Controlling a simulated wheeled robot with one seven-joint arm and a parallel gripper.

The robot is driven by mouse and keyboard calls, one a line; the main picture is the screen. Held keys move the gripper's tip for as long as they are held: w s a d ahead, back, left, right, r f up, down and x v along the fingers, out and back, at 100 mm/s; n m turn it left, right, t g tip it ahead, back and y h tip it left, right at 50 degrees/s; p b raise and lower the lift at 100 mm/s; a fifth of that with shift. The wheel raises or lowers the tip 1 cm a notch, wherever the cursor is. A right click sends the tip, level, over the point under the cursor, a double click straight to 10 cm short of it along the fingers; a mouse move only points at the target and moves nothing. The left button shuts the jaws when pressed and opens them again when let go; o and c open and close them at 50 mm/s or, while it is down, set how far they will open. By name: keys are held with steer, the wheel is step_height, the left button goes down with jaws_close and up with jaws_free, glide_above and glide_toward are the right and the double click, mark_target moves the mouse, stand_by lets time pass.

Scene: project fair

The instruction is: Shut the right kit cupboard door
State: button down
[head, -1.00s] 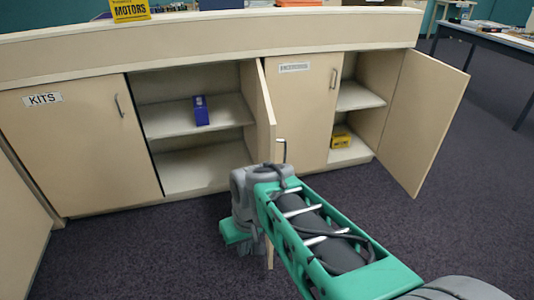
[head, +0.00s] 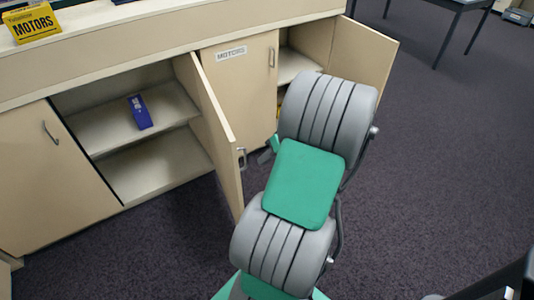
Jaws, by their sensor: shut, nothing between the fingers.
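The right kit cupboard door (head: 211,128) stands open, jutting out from the cabinet front. Its inner face shows, and its handle (head: 241,158) sticks out on the right side near the free edge. The kit cupboard's left door (head: 45,180) is shut. Between them the open compartment shows a shelf (head: 105,135) with a blue box (head: 140,112) on it. My gripper (head: 268,150) shows only as a small green and grey part just right of the door handle, shut. My own arm hides most of it, and I cannot tell whether it touches the door.
The shut motors cupboard door (head: 240,75) is to the right, with another open door (head: 362,60) beyond it. A yellow MOTORS sign (head: 32,22) stands on the counter (head: 120,40). A table (head: 460,12) is at the back right. Open carpet (head: 430,170) lies to the right.

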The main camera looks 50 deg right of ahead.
steer(key=w+a+f, duration=0.3)
steer(key=w+a, duration=0.1)
steer(key=shift+a+f, duration=0.2)
steer(key=shift+a, duration=0.15)
steer(key=shift+w+a, duration=0.1)
steer(key=shift+w, duration=0.05)
